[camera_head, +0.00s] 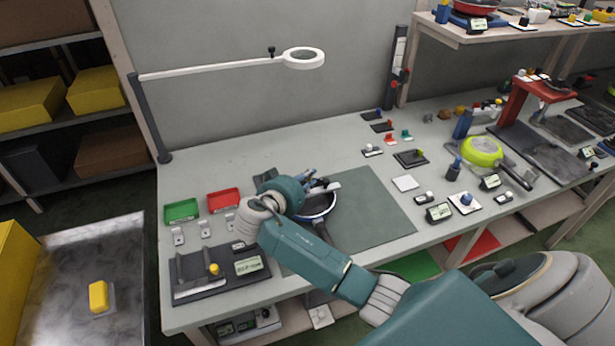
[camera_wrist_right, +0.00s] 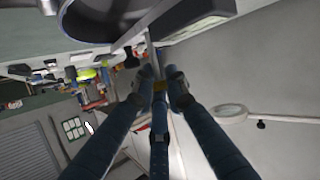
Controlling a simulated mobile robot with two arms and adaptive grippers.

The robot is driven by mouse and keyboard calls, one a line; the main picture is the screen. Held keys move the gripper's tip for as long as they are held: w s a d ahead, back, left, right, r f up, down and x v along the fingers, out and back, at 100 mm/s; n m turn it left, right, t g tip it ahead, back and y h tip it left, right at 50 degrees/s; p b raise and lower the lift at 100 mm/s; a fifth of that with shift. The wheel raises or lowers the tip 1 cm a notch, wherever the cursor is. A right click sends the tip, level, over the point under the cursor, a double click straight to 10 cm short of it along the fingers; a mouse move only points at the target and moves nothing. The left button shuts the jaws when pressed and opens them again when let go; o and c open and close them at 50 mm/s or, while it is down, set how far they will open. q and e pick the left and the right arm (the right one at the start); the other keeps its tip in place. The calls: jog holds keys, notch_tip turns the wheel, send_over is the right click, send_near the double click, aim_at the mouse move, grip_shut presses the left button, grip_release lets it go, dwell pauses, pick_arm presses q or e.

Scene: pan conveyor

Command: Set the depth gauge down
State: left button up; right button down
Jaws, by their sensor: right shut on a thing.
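My right gripper (camera_head: 312,184) is above the green-grey mat (camera_head: 372,215) in the head view. It is shut on the depth gauge (camera_head: 331,187), whose pale bar juts out to the right of the fingers. In the right wrist view, the fingertips (camera_wrist_right: 160,86) close around the thin rod of the gauge, and its wider grey body (camera_wrist_right: 195,24) lies beyond them. A dark pan (camera_head: 318,207) is directly beneath the gauge, partly hidden by my arm; its rim also shows in the wrist view (camera_wrist_right: 68,22). I cannot tell whether gauge and pan touch. My left gripper is not in view.
Green (camera_head: 181,210) and red (camera_head: 223,200) trays stand left of the mat. A dark fixture with a display (camera_head: 248,265) is at the front left. The mat's right part is clear.

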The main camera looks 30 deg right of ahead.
jog(key=c, duration=1.7)
grip_release()
jog(key=shift+f, duration=0.1)
jog(key=shift+c, duration=0.2)
jog(key=shift+a, duration=0.1)
jog(key=shift+s+a, duration=0.2)
jog(key=shift+a, duration=0.1)
jog(key=b+v, duration=0.2)
jog(key=v, duration=0.9)
jog(key=shift+r, duration=0.35)
